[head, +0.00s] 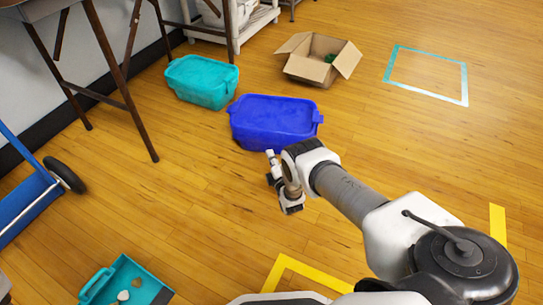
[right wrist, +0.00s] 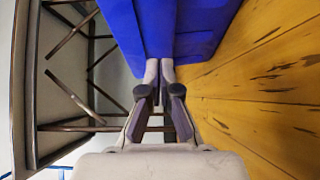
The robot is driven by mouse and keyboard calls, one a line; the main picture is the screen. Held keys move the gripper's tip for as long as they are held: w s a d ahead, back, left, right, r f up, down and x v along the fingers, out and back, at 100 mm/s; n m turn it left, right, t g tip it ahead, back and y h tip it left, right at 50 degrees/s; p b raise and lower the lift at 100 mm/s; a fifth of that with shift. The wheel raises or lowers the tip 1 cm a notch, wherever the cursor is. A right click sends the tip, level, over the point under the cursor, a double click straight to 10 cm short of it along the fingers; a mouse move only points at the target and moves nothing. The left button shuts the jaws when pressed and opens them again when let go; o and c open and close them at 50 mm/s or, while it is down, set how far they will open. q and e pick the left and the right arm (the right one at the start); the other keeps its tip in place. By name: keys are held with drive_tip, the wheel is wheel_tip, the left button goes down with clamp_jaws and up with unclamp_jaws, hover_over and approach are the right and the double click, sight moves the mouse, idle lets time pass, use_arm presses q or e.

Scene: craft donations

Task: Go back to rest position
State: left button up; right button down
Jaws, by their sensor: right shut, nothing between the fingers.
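My right gripper (head: 273,167) is in front of the blue lidded bin (head: 275,122), on the near side of it in the head view. In the right wrist view the fingertips (right wrist: 160,70) are together with nothing between them. The blue bin (right wrist: 165,25) fills the top of that view, beyond the fingertips; I cannot tell whether they touch it. My left gripper is not in view.
A teal bin (head: 202,82) stands left of the blue bin. An open cardboard box (head: 310,68) holds something green. A teal tray (head: 128,282) with small pieces lies at the lower left. A hand truck (head: 28,200) and folding table stand left. Taped outlines mark the floor.

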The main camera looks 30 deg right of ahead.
drive_tip(key=p+v, duration=0.4)
drive_tip(key=v, duration=0.5)
drive_tip(key=shift+s+d, duration=0.15)
drive_tip(key=shift+s, duration=0.15)
